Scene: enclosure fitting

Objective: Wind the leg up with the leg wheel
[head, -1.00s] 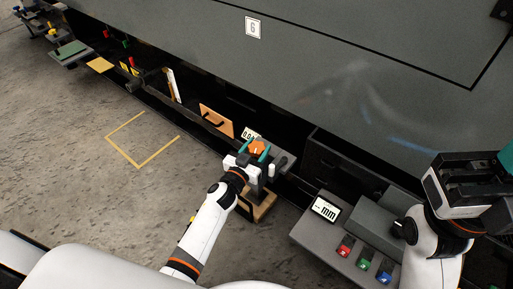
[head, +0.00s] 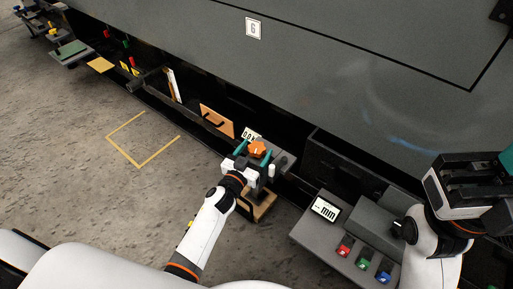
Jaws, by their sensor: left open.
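The orange leg wheel (head: 257,148) sits on top of a grey bracket (head: 284,163) at the foot of the large grey enclosure. My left gripper (head: 253,157) is open, with one teal finger on each side at the near edge of the wheel. I cannot tell whether either finger touches it. The leg below the bracket is mostly hidden by my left gripper. A wooden block (head: 266,205) shows on the floor beneath. My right gripper (head: 490,180) is at the right edge, away from the wheel, and its fingers are partly cut off.
A small counter display (head: 250,134) is just behind the wheel. A grey console (head: 352,246) with an "mm" display (head: 325,209) and red, green and blue controls stands to the right. An orange panel with a handle (head: 217,121) is to the left.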

